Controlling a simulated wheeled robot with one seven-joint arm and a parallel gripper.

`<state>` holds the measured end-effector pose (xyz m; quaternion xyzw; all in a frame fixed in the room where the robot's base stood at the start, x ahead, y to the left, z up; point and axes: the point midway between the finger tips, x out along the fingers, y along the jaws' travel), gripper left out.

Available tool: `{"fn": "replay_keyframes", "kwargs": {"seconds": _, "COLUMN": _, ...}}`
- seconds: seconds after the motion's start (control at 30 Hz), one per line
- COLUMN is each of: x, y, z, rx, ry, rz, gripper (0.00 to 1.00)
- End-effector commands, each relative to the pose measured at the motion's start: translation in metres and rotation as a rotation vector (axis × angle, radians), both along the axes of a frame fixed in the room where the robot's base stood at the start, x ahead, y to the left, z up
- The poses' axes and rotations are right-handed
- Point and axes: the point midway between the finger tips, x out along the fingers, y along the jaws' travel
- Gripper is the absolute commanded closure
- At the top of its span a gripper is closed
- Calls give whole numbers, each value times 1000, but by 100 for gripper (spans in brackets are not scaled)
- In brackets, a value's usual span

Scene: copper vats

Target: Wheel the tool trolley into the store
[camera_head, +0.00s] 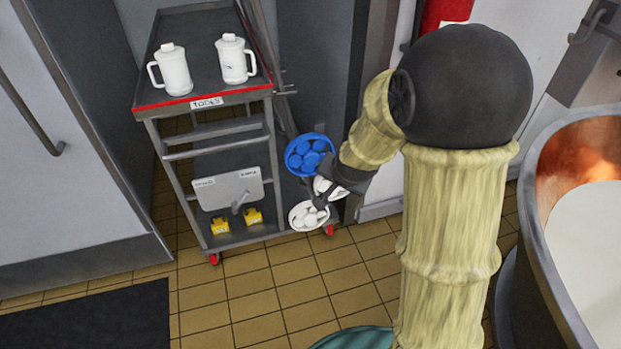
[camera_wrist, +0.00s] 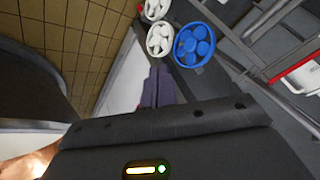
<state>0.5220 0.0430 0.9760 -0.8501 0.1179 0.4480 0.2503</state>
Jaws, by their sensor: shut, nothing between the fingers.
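The tool trolley (camera_head: 205,97) is a grey metal frame with a red front edge, a "TOOLS" label and red castors. It stands upright in an opening between grey walls, its front feet on the tan tiles. Two white lidded jugs (camera_head: 174,70) stand on its top; a grey plate (camera_head: 228,190) and two yellow items (camera_head: 252,216) are on its lower shelf. In the wrist view, part of its frame (camera_wrist: 302,68) shows at right. My gripper (camera_head: 325,200) is by the trolley's right side, shut and empty; its fingers (camera_wrist: 158,84) show in the wrist view. I cannot tell whether it touches anything.
A blue bowl (camera_head: 309,151) and white bowls (camera_head: 308,216) of round pieces are close by my gripper; their support is unclear. A pale door (camera_head: 70,170) is at left, a dark mat (camera_head: 90,320) at lower left, a copper-lined vat (camera_head: 572,160) at right.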

Motion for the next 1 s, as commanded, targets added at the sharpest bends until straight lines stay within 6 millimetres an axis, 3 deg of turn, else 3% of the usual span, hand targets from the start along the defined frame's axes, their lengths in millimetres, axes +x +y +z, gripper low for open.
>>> {"fn": "replay_keyframes", "kwargs": {"seconds": 0.03, "x": 23, "y": 8, "z": -30, "rx": 32, "ry": -46, "rz": -63, "gripper": 100}}
{"fn": "replay_keyframes", "kwargs": {"seconds": 0.2, "x": 93, "y": 24, "z": -78, "rx": 157, "ry": -233, "rz": -311, "gripper": 100}}
{"fn": "replay_keyframes", "kwargs": {"seconds": 0.3, "x": 127, "y": 32, "z": -108, "rx": 227, "ry": -349, "rz": -446, "gripper": 100}}
{"fn": "replay_keyframes", "kwargs": {"seconds": 0.5, "x": 175, "y": 50, "z": -170, "rx": 372, "ry": -598, "rz": -685, "gripper": 100}}
{"fn": "replay_keyframes", "kwargs": {"seconds": 0.63, "x": 192, "y": 62, "z": -213, "rx": 468, "ry": -771, "rz": -811, "gripper": 100}}
{"fn": "replay_keyframes", "kwargs": {"seconds": 0.8, "x": 197, "y": 78, "z": -262, "rx": 593, "ry": -995, "rz": -931, "gripper": 100}}
{"fn": "replay_keyframes", "kwargs": {"seconds": 1.0, "x": 193, "y": 87, "z": -277, "rx": 668, "ry": -1123, "rz": -981, "gripper": 100}}
